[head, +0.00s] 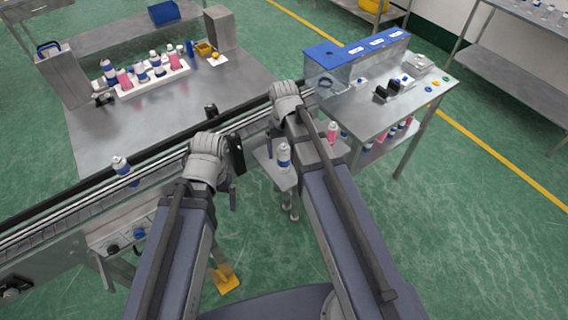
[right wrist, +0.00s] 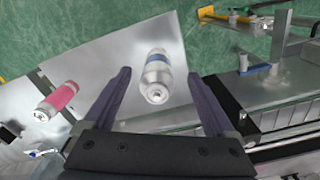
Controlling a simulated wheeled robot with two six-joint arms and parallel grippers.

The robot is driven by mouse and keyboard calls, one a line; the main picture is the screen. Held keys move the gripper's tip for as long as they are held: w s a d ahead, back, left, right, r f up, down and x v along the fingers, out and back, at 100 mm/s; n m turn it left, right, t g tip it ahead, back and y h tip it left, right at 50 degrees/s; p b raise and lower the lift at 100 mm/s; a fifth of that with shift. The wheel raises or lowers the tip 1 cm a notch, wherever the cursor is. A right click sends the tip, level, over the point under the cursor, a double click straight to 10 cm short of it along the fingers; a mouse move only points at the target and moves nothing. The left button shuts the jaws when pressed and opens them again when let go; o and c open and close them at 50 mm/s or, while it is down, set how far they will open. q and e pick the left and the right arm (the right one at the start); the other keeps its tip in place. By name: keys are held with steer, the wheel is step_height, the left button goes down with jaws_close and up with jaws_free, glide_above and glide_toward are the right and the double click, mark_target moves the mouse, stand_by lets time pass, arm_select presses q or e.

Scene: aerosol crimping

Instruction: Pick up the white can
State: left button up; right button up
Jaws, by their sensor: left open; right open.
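A white can with a blue band (head: 283,157) stands upright on a small metal side table (head: 265,158), beside my right forearm. In the right wrist view the white can (right wrist: 157,75) shows between my two right fingers, with clear gaps on both sides. My right gripper (right wrist: 158,82) is open and holds nothing; its fingers are mostly hidden behind its own wrist in the head view. My left gripper (head: 235,168) is over the near edge of the conveyor, open and empty, left of the can.
A pink can (right wrist: 57,98) stands near the white can. A white rack (head: 150,82) holds several cans behind. A workbench with a blue-topped machine (head: 335,55) stands at right.

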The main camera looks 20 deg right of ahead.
mark_target(284, 157)
steer(key=shift+w+d+f+b, duration=0.1)
steer(key=shift+w+f+b, duration=0.1)
steer(key=shift+f+b, duration=1.15)
steer(key=shift+w+d+f+b, duration=0.1)
steer(key=shift+w+f+b, duration=0.1)
steer(key=shift+f+b, duration=1.1)
steer(key=shift+r, duration=0.15)
jaws_close()
